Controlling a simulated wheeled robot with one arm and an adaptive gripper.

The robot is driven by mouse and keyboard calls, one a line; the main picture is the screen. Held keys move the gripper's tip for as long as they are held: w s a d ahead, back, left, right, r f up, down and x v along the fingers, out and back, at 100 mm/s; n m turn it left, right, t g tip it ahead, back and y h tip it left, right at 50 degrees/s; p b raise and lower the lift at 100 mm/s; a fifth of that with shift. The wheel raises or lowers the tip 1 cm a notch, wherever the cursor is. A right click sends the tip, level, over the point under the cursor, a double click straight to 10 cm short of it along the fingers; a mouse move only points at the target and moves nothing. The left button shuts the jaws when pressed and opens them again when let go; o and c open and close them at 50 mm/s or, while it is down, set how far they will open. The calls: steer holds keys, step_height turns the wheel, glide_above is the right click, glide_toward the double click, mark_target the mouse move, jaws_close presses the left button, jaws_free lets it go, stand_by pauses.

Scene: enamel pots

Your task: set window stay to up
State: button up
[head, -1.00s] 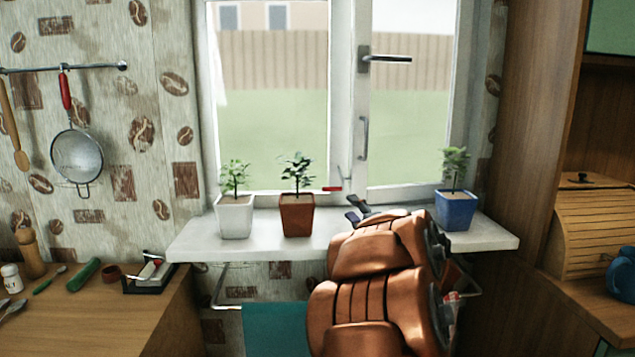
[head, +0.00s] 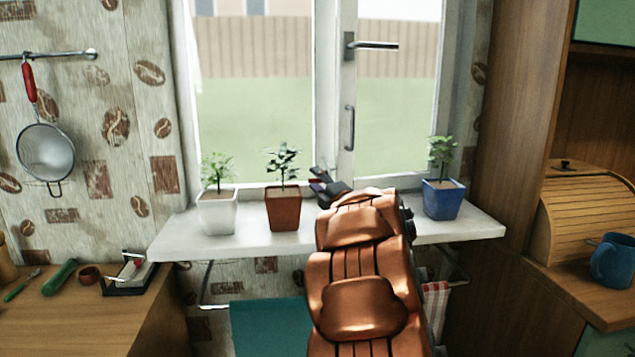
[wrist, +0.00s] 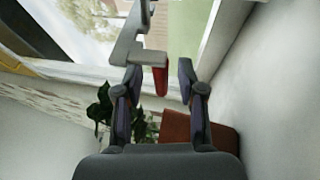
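The window stay (wrist: 130,40) is a grey metal bar with a red grip (wrist: 161,78) at its end. In the wrist view the red grip lies between the fingertips of my gripper (head: 319,180), with visible gaps on both sides, wider on the right. My gripper is open and holds nothing. In the head view it is at the window's lower frame, just above the sill, and the red grip cannot be made out behind it. The window sash (head: 398,125) with its dark handle (head: 372,46) appears closed.
On the white sill (head: 240,240) stand plants in a white pot (head: 217,213), a brown pot (head: 283,208) close left of my gripper, and a blue pot (head: 442,200) to the right. A wooden cabinet (head: 520,120) stands at the far right.

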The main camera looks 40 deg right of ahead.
steer(key=shift+w, duration=0.1)
jaws_close()
stand_by(0.3)
steer(key=shift+d, duration=0.1)
